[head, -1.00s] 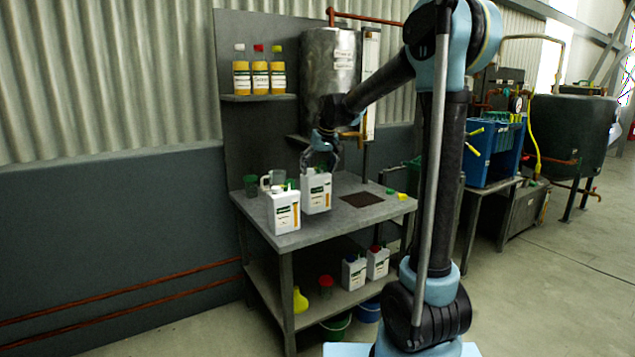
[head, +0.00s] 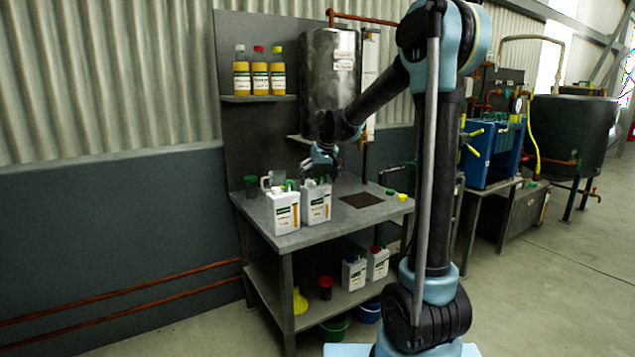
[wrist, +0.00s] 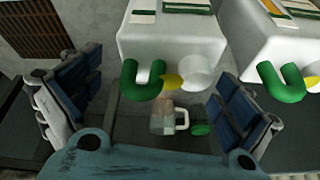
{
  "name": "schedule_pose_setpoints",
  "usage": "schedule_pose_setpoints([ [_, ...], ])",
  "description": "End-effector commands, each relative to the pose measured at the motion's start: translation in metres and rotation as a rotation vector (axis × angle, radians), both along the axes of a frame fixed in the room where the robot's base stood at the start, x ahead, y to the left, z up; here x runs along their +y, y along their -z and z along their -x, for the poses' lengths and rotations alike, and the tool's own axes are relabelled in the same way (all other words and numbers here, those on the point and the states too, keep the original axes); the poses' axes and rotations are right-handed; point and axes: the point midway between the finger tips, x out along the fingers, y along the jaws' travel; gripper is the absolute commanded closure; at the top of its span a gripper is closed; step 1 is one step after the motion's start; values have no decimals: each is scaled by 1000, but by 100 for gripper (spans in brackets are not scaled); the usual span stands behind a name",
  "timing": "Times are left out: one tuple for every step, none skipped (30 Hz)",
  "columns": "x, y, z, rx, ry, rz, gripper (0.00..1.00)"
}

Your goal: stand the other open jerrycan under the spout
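Two white jerrycans with green handles stand side by side on the metal table: the left one (head: 284,212) and the right one (head: 316,204). In the wrist view, the right jerrycan (wrist: 172,45) is in the middle, with a pale round neck and a small yellow patch beside its handle. My gripper (head: 325,165) is above and behind the right jerrycan. In the wrist view its fingers (wrist: 152,105) are wide apart, with nothing held. The spout under the steel tank (head: 330,80) is not clearly visible.
A dark grate (head: 362,200) is set in the tabletop right of the jerrycans, with clear space around it. A green cap (head: 390,192) and a yellow one lie nearby. A clear jug (wrist: 163,117) and green cup (wrist: 199,121) stand behind the cans. Bottles line the shelf.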

Motion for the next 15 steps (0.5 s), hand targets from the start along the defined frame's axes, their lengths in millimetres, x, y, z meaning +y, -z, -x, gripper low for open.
schedule_pose_setpoints([
  [0,0,0,0,0,0,0],
  [0,0,0,0,0,0,0],
  [0,0,0,0,0,0,0],
  [0,0,0,0,0,0,0],
  [0,0,0,0,0,0,0],
  [0,0,0,0,0,0,0],
  [0,0,0,0,0,0,0],
  [0,0,0,0,0,0,0],
  [0,-1,0,0,0,0,0],
  [0,-1,0,0,0,0,0],
  [0,-2,0,0,0,0,0],
  [-1,-4,1,0,0,0,0],
  [-1,-7,2,0,0,0,0],
  [-2,-10,3,0,0,0,0],
  [-3,-14,5,0,0,0,0],
])
